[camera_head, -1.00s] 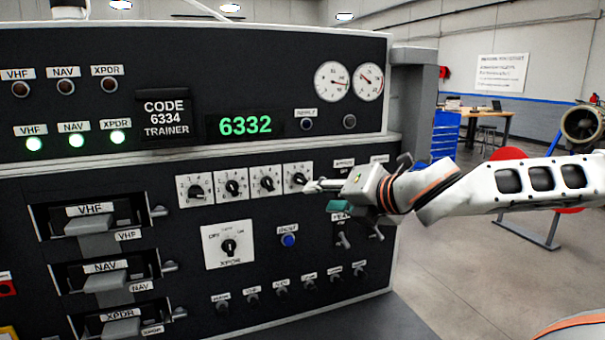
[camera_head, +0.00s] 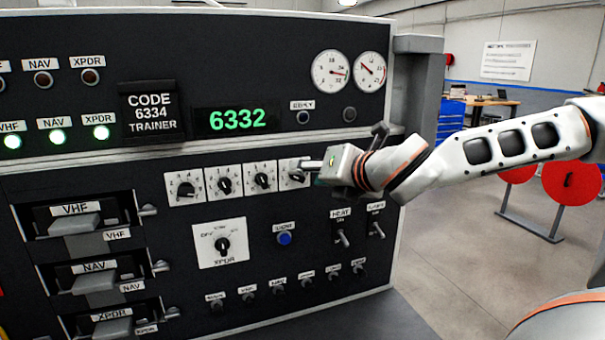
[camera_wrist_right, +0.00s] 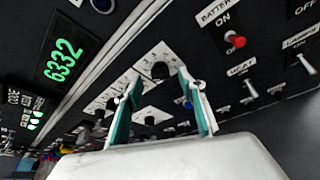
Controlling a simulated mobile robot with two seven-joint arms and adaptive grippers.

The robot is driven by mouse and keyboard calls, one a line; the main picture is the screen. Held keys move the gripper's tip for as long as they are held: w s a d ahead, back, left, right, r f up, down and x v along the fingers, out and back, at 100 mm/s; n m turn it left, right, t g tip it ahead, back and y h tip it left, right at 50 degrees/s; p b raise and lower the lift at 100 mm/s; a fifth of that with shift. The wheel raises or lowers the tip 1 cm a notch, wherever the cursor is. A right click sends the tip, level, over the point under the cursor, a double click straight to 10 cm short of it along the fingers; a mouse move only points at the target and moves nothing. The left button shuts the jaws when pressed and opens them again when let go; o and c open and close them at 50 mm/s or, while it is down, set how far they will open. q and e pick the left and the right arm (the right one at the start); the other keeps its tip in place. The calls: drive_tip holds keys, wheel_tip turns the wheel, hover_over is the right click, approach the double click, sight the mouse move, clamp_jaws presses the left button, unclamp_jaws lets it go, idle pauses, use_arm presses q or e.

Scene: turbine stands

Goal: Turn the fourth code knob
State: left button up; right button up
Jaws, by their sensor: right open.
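The fourth code knob (camera_head: 297,175) is a black knob on a white dial plate, the rightmost of the row on the dark panel. It also shows in the right wrist view (camera_wrist_right: 160,70). My right gripper (camera_head: 308,164) reaches it from the right and partly covers its plate. In the right wrist view the two teal-padded fingers (camera_wrist_right: 157,78) are apart, one on each side of the knob; I cannot tell whether they touch it. The green display (camera_head: 238,119) reads 6332. The code plate (camera_head: 150,113) reads CODE 6334 TRAINER. My left gripper is not in view.
The other code knobs (camera_head: 224,184) sit close to the left. Below are the XPDR knob (camera_head: 222,245), a blue button (camera_head: 284,238) and toggle switches (camera_head: 342,238). A ledge (camera_head: 200,147) runs above the knobs. Open floor lies right of the panel.

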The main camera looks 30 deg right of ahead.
sight(297, 177)
drive_tip(key=shift+x, duration=1.85)
drive_tip(key=c, duration=1.1)
